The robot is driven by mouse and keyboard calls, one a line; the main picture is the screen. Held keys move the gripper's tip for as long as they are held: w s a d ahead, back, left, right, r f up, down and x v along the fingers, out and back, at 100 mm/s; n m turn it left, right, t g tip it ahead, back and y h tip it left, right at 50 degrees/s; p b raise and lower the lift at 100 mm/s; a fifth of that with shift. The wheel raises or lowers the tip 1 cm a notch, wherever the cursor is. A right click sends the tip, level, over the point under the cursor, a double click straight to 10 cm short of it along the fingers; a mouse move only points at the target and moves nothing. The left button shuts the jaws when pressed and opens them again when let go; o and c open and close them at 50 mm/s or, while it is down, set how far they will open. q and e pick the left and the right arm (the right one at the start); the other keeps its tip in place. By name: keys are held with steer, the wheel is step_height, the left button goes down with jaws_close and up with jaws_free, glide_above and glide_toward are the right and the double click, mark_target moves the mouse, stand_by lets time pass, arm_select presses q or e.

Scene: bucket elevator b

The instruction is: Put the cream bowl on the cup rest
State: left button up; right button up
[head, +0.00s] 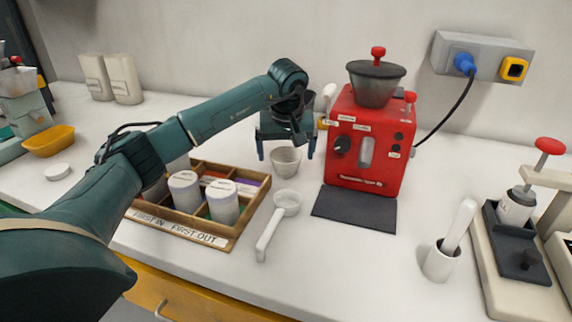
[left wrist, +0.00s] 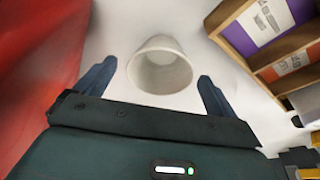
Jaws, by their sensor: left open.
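The cream bowl (head: 286,163), small and round with an open top, stands upright on the white counter left of the red machine. It also shows in the left wrist view (left wrist: 160,66). My left gripper (head: 286,153) is open above and behind it, fingers pointing down. In the left wrist view the fingers lie to either side of the bowl, with clear gaps, and do not touch it. A flat dark mat (head: 354,209) lies in front of the red machine; I cannot tell whether it is the cup rest. My right gripper is out of view.
The red machine (head: 366,183) stands close right of my left gripper. A wooden divided tray (head: 238,229) with several white jars lies to the left. A white scoop (head: 268,232) lies in front of the bowl. A white cup with a utensil (head: 439,264) stands at right.

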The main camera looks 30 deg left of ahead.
arm_select(q)
steer(key=shift+c, duration=0.5)
steer(key=c, duration=1.1)
